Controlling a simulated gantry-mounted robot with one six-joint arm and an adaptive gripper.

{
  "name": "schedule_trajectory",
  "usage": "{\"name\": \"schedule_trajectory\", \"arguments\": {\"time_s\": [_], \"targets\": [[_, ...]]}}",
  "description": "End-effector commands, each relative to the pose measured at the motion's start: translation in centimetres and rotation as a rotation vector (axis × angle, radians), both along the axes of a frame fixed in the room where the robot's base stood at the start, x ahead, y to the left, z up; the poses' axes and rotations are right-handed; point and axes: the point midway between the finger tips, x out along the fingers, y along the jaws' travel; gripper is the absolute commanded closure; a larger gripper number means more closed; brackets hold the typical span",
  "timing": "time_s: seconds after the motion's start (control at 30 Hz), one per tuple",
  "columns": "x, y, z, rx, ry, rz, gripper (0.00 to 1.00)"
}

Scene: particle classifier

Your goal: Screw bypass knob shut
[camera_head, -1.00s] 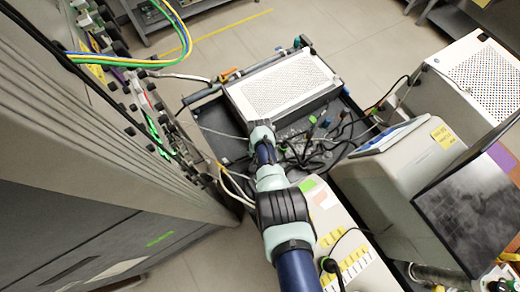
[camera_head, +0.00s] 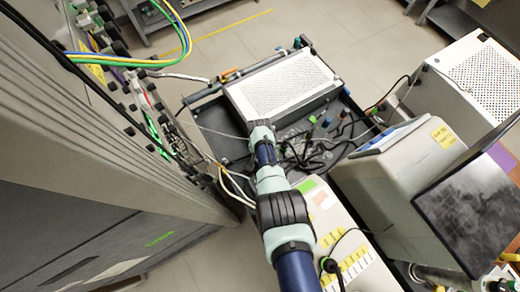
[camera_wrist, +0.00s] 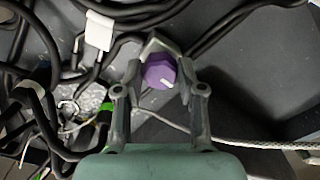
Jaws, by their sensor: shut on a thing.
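The bypass knob (camera_wrist: 159,72) is purple and faceted, with a white mark on its face, and shows in the wrist view. My gripper (camera_wrist: 160,75) is shut on it, with a finger at each side of the knob. A grey angular bracket or part (camera_wrist: 157,46) shows just behind the knob. In the head view, my arm reaches over the dark tray, and its own links hide the fingers and the knob.
Black cables (camera_wrist: 45,110) lie left of the gripper in the wrist view, and a braided cable (camera_wrist: 250,144) runs to the right. A white perforated box (camera_head: 280,88) sits on the dark tray (camera_head: 208,118). A tall grey cabinet (camera_head: 90,150) stands at the left.

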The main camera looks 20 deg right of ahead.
Motion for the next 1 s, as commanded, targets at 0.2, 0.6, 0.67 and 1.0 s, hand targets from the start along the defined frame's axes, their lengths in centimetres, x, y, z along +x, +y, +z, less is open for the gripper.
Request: {"name": "schedule_trajectory", "arguments": {"time_s": [0.2,0.6,0.67,1.0], "targets": [[0.04,0.01,-0.13,0.0,-0.001,-0.173,0.96],[0.06,0.06,-0.16,0.0,0.0,-0.552,0.96],[0.09,0.05,-0.15,0.0,-0.001,-0.607,0.96],[0.09,0.06,-0.15,0.0,0.0,-0.859,0.96]]}}
